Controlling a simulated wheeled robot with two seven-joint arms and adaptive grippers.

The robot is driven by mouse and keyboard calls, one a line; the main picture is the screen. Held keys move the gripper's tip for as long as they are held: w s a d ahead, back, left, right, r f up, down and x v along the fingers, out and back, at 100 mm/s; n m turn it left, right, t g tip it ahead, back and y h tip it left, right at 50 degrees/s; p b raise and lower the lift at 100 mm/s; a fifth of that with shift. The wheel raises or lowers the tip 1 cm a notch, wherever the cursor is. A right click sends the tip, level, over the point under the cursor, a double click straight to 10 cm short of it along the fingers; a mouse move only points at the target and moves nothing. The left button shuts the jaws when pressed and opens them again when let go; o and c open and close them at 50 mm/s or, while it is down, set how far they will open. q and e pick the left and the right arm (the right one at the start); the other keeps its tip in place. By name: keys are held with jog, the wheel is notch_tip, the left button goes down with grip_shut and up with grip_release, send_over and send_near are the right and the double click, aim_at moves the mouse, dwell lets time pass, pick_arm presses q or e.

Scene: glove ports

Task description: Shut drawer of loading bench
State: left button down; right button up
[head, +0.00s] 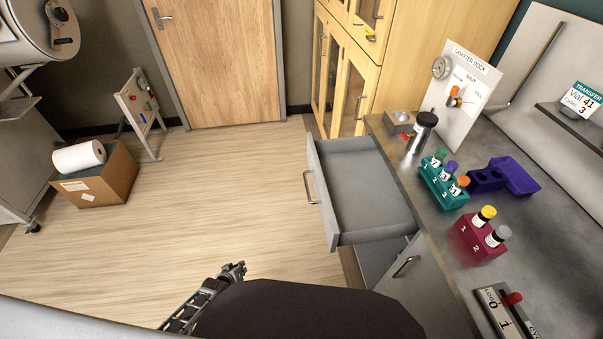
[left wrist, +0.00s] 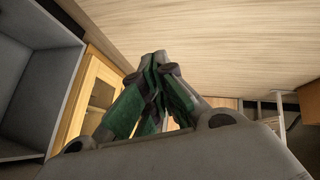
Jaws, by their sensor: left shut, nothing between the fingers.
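The drawer (head: 357,191) of the loading bench (head: 412,178) is pulled out and empty, with a bar handle (head: 309,187) on its front panel. My left gripper (head: 238,270) is shut and empty, out in front of the bench, below and left of the drawer in the head view and apart from it. In the left wrist view its closed fingers (left wrist: 157,62) point out over the wooden floor. A grey open compartment (left wrist: 28,95) shows at the left of that view; I cannot tell if it is the drawer. My right gripper does not show.
On the bench top stand a teal vial rack (head: 443,184), a red vial rack (head: 477,238) and a purple holder (head: 515,176). A closed cupboard door with a handle (head: 404,266) is beside the drawer. A cardboard box (head: 105,180) stands far left. The floor (head: 200,210) between is clear.

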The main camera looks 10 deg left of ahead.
pick_arm(q)
jog(key=w+d+r+n+t+h+b, duration=0.15)
jog(key=w+r+b, duration=0.25)
jog(key=w+r, duration=0.45)
jog(key=w+d+r+n+t+h+b, duration=0.1)
jog(key=w+d+r+n+t+b, duration=0.25)
jog(key=w+r, duration=0.45)
jog(key=w+d+r+n+t+h+b, duration=0.1)
jog(key=d+r+b, duration=0.3)
jog(key=r, duration=0.4)
jog(key=w+d+r+n+t+h+b, duration=0.1)
jog(key=d+r+h+b, duration=0.3)
jog(key=r, duration=0.5)
jog(key=shift+w+d+n+t, duration=0.2)
jog(key=shift+w+n+t, duration=0.15)
jog(key=shift+w, duration=0.3)
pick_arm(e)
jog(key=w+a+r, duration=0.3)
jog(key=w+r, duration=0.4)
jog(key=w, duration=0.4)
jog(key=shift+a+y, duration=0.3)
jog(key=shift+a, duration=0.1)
pick_arm(q)
jog(key=shift+w, duration=0.1)
